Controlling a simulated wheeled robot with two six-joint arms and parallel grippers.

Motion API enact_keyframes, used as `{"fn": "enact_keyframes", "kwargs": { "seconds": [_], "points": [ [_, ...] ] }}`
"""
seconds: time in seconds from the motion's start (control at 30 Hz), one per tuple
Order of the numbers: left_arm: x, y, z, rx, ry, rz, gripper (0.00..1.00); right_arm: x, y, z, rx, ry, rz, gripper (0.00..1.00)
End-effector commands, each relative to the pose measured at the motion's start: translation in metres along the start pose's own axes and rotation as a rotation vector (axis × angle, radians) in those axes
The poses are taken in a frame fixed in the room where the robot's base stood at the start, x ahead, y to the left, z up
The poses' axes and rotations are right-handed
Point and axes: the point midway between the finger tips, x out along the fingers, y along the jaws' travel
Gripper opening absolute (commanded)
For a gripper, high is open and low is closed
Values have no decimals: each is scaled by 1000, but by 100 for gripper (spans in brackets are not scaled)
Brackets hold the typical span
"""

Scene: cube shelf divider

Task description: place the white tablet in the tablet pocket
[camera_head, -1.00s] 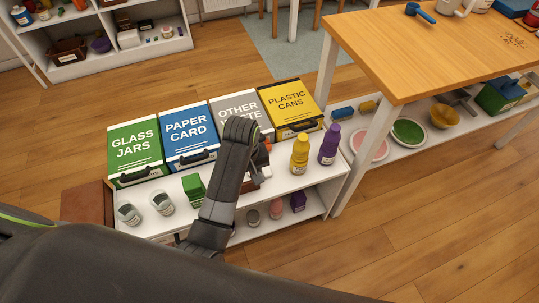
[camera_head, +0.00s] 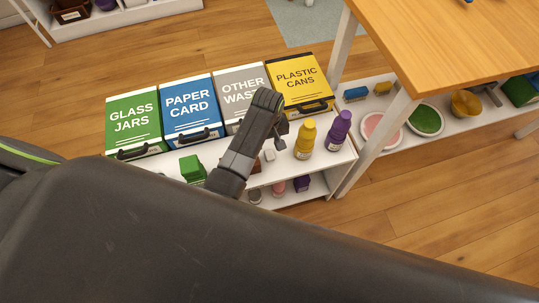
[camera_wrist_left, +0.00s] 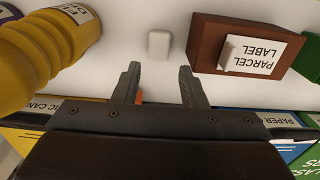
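A small white rounded block, which looks like the white tablet (camera_wrist_left: 159,44), lies on the white shelf top (camera_wrist_left: 120,20). In the head view the tablet (camera_head: 269,155) shows just below my left gripper (camera_head: 282,137). In the wrist view my left gripper (camera_wrist_left: 160,80) is open, with nothing held between its fingers. The tablet lies just beyond the fingertips, in line with the gap and apart from them. I cannot make out a tablet pocket. My right gripper is not in view.
A brown box with a parcel label (camera_wrist_left: 250,55) stands close beside the tablet; a yellow bottle (camera_head: 305,140) stands on the other side. A purple bottle (camera_head: 339,131) and green carton (camera_head: 192,168) share the top. Several labelled bins, including other waste (camera_head: 241,92), line the back.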

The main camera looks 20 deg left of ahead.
Motion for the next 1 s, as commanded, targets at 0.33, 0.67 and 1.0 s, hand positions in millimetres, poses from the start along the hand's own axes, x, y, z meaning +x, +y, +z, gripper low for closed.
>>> {"fn": "enact_keyframes", "kwargs": {
  "seconds": [0.33,0.67,1.0],
  "points": [
    [37,1,3,0,-2,-2,38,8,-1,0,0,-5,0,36],
    [59,2,3,0,0,1,38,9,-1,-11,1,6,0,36],
    [58,2,3,0,0,1,11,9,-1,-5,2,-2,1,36]
  ]
}}
